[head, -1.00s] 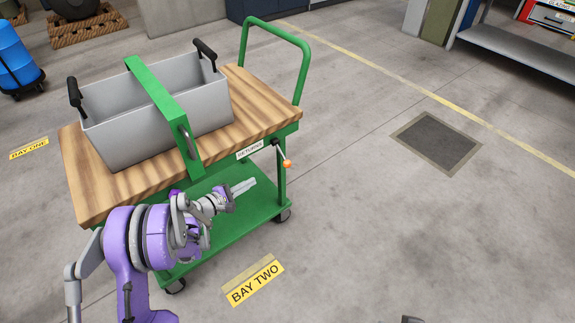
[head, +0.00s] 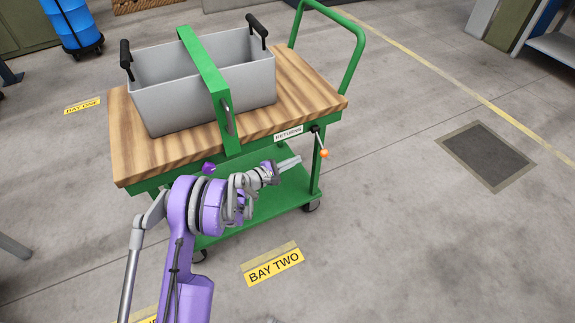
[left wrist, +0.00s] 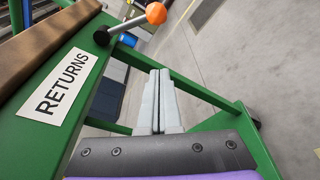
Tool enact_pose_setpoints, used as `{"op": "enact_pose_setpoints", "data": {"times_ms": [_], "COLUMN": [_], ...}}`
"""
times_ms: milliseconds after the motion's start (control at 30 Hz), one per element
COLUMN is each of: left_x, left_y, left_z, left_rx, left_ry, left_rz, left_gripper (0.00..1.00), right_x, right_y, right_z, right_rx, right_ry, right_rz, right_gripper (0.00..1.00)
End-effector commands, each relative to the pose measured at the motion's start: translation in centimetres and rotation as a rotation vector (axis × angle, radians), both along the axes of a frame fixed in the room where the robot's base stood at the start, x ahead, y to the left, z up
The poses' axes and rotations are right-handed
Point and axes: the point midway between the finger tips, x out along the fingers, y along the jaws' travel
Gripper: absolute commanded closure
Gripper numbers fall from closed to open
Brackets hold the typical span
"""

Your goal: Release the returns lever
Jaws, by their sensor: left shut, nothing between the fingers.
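The returns lever (head: 323,152) is a short rod with an orange knob on the green cart's near right corner, beside the white RETURNS label (head: 288,133). In the left wrist view the lever (left wrist: 154,13) sticks out from a black pivot at the top, and the RETURNS label (left wrist: 62,86) is at the left. My left gripper (head: 292,161) is shut and empty, below and left of the knob, apart from it. Its closed fingers (left wrist: 158,88) point toward the lever in the wrist view. My right gripper is not in view.
The green cart (head: 328,115) has a wooden top carrying a grey bin (head: 180,107) under a green strap (head: 203,75). Open floor lies to the right, with a dark floor plate (head: 485,153). A BAY TWO sign (head: 274,268) is on the floor in front.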

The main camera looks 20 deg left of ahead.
Motion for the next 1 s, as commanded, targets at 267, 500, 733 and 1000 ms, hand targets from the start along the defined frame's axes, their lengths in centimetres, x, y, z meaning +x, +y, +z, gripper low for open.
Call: {"op": "enact_pose_setpoints", "data": {"times_ms": [267, 500, 733, 1000], "left_x": [3.8, 3.6, 3.5, 3.5], "left_y": [-3.1, -5.0, -5.3, -5.3], "left_z": [0.0, 1.4, 1.6, 1.6], "left_rx": [0.000, 0.001, 0.001, -0.005], "left_ry": [0.000, 0.000, -0.001, 0.004], "left_rz": [-0.001, 0.001, 0.001, 0.001], "left_gripper": [1.00, 1.00, 1.00, 1.00], "right_x": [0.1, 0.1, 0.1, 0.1], "right_y": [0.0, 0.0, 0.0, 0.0], "right_z": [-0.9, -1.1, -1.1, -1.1], "right_rx": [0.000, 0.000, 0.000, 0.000], "right_ry": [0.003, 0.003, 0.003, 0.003], "right_rz": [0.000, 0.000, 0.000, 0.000], "right_gripper": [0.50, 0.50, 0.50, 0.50]}}
